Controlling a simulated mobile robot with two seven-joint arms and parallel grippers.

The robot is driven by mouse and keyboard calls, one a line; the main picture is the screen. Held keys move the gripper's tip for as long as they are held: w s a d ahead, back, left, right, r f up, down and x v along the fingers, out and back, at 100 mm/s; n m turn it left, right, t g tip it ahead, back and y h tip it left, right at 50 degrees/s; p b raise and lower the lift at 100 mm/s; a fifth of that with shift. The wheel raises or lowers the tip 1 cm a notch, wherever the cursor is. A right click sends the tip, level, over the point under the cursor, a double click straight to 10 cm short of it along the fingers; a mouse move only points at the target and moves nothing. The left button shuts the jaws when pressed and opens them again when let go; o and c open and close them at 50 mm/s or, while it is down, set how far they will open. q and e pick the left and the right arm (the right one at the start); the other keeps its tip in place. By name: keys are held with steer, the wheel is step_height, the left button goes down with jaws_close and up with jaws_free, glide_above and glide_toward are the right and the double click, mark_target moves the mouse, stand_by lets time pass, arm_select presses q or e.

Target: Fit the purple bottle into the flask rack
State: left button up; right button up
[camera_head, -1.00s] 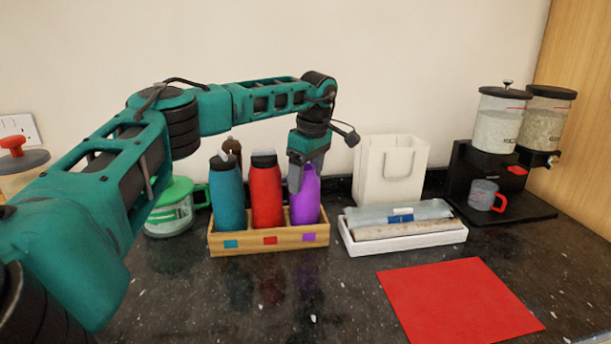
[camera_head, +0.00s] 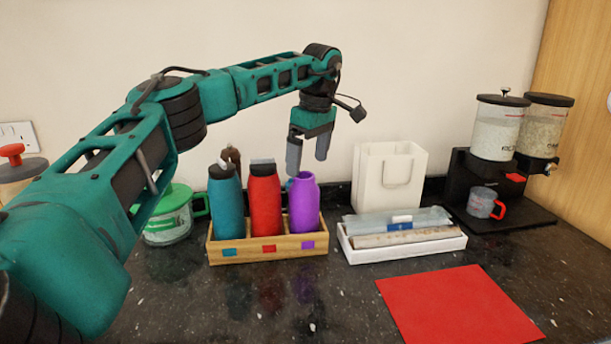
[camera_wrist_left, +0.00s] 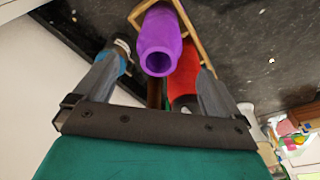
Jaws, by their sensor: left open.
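The purple bottle (camera_head: 304,205) stands upright in the right compartment of the wooden flask rack (camera_head: 268,255), above the purple marker. A red bottle (camera_head: 265,203) stands in the middle compartment and a teal bottle (camera_head: 226,205) in the left one. My left gripper (camera_head: 308,160) is open and empty above the purple bottle, clear of its mouth. In the left wrist view the purple bottle (camera_wrist_left: 158,40) shows its open top between the spread fingers (camera_wrist_left: 155,85), with none touching it as far as I can tell. The right gripper is not in view.
A white tray (camera_head: 405,250) with wrapped packets and a white bag (camera_head: 388,175) stand right of the rack. A red mat (camera_head: 455,305) lies in front. A green-lidded jar (camera_head: 168,225) is left, and a dispenser stand (camera_head: 500,205) with a cup is at right.

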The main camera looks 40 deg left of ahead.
arm_select(q)
steer(key=r, duration=0.5)
steer(key=shift+d, duration=0.35)
